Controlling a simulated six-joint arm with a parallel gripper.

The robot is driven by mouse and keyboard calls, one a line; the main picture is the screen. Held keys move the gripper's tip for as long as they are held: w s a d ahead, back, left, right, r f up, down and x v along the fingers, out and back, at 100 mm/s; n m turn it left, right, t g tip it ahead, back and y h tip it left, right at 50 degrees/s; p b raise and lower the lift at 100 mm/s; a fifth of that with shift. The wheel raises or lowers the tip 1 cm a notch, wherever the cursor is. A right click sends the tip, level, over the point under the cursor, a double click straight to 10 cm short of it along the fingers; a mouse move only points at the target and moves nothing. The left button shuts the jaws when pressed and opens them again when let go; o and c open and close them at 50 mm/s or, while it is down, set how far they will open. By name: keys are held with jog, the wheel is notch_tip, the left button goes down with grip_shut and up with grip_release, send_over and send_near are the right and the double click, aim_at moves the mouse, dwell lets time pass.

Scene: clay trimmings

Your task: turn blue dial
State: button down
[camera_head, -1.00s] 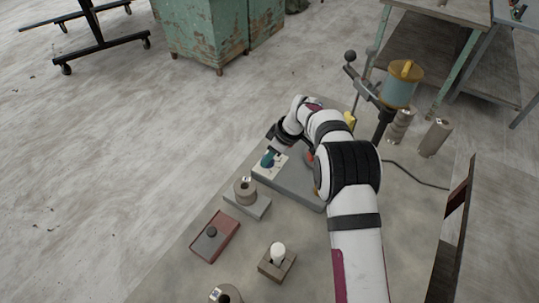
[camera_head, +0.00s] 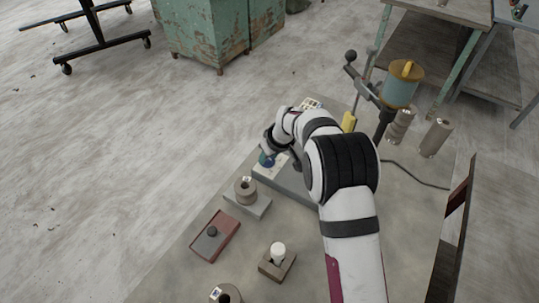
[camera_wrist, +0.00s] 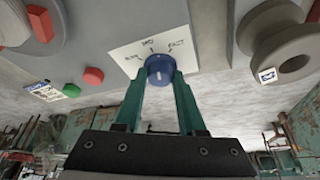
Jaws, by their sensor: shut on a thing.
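The blue dial (camera_wrist: 160,68) sits on a white label plate (camera_wrist: 150,47) with printed markings, on a grey control box. In the wrist view my gripper (camera_wrist: 160,76) has its two green fingers on either side of the dial, shut on it. In the head view the dial (camera_head: 266,160) shows as a small blue spot on the box (camera_head: 290,184), at the end of my bent wrist. My arm hides much of the box there.
A red button (camera_wrist: 93,76) and a green button (camera_wrist: 72,90) stand beside the plate in the wrist view.

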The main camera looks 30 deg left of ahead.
jog(key=m+t, duration=0.1)
jog(key=m, duration=0.2)
jog(key=m+h, duration=0.1)
jog(key=m, duration=0.1)
jog(key=shift+s+a+m+t+h, duration=0.1)
jog(key=shift+a+m+t+h, duration=0.05)
jog(key=shift+m+t+h, duration=0.2)
jog(key=shift+m, duration=0.25)
jog(key=c, duration=0.5)
grip_release()
jog(key=v, duration=1.5)
jog(key=shift+s+r, duration=0.2)
jog(key=shift+r, duration=0.15)
